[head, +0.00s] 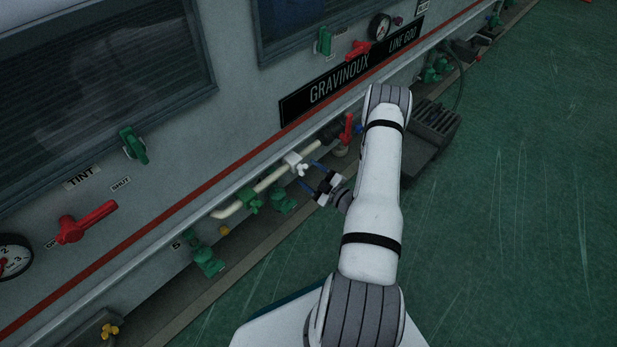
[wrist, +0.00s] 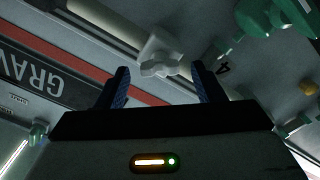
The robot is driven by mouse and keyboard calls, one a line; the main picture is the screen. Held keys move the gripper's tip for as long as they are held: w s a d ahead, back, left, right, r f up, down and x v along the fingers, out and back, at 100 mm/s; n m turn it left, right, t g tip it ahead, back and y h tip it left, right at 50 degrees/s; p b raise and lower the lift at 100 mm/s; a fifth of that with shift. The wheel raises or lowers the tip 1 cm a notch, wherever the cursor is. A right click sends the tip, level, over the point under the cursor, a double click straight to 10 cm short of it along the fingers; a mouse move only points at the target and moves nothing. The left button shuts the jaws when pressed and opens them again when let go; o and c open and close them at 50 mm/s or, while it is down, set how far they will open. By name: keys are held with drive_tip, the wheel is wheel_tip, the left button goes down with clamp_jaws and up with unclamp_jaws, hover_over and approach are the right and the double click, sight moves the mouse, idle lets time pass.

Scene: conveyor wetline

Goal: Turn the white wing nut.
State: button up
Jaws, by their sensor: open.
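The white wing nut (head: 302,168) sits on a white fitting on the cream pipe along the machine's lower front. In the wrist view the white wing nut (wrist: 160,66) shows just beyond and between my fingertips. My gripper (head: 318,174) is open, its two blue fingers pointing at the nut. In the wrist view my gripper (wrist: 160,72) has one finger on each side of the nut, with a gap to each. I cannot tell whether the tips reach past its wings. Nothing is held.
Green valves (head: 250,200) hang on the pipe left of the nut, and a red handle (head: 346,128) stands to its right. A red lever (head: 84,222) and a green knob (head: 133,146) are on the panel. The green floor (head: 510,200) at right is clear.

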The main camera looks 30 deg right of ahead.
drive_tip(key=shift+w+a, duration=0.15)
drive_tip(key=shift+w, duration=0.2)
drive_tip(key=shift+c, duration=0.5)
